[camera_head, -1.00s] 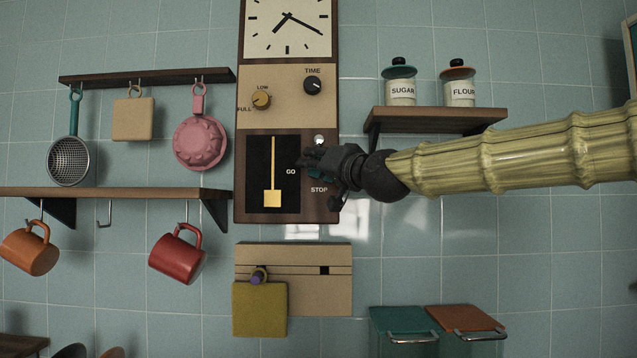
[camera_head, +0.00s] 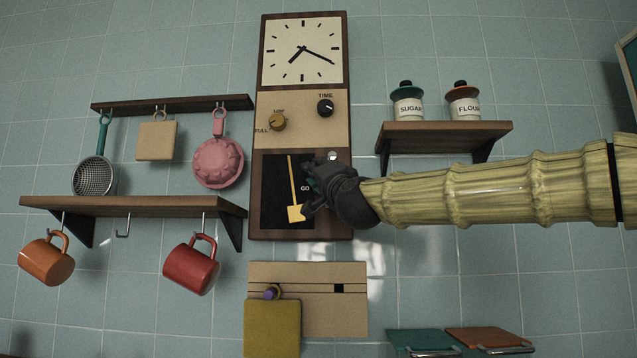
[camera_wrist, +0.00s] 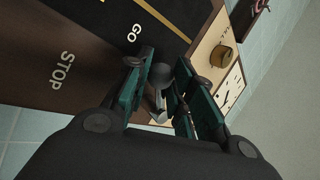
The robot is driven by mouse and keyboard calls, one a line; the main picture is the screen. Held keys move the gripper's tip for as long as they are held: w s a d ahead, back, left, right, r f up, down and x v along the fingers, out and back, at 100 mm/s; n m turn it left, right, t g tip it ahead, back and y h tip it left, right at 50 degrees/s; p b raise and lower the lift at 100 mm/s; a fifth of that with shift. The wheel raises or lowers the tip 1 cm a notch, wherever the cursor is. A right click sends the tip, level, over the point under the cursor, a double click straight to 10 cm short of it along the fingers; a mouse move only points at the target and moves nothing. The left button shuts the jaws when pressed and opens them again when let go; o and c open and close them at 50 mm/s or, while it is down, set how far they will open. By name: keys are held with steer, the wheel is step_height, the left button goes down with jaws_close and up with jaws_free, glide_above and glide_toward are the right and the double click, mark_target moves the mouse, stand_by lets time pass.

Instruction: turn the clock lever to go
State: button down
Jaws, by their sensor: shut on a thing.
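The wall clock (camera_head: 253,200) has a brown wooden case, with a white dial above and a dark pendulum window below. The lever shows in the wrist view as a round grey knob (camera_wrist: 161,75) on a metal stem. It is between my gripper's green-padded fingers (camera_wrist: 163,88), which are shut on it. The knob is beside the GO label (camera_wrist: 134,34); the STOP label (camera_wrist: 62,70) is farther off. In the head view my gripper (camera_head: 316,186) is at the window's right edge, hiding the lever and STOP. The yellow pendulum (camera_head: 295,212) hangs tilted, its bob to the right.
Two knobs, FULL/LOW (camera_head: 277,122) and TIME (camera_head: 325,108), are above the window. A shelf (camera_head: 440,136) with sugar and flour jars is at right. Mugs and utensils hang from racks (camera_head: 150,206) at left. A beige slotted panel (camera_head: 335,315) is below the clock.

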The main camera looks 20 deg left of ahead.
stand_by(0.5)
steer(key=c, duration=1.2)
jaws_free()
steer(key=v, duration=1.2)
